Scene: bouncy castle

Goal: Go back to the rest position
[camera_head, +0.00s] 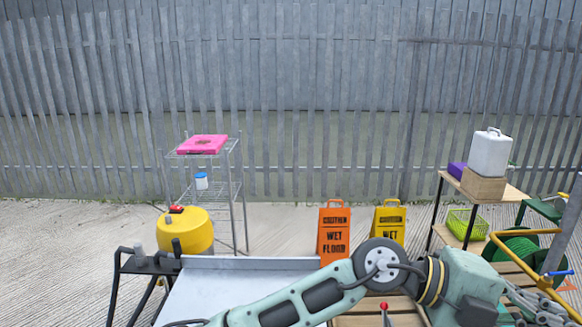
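Below the arm are a pale tabletop (232,283) and wooden slats (380,319). Behind stand orange (334,232) and yellow (389,222) wet-floor signs, a wire rack (229,186) and a yellow drum-like object (186,233). A green reel (520,247) is near the gripper.

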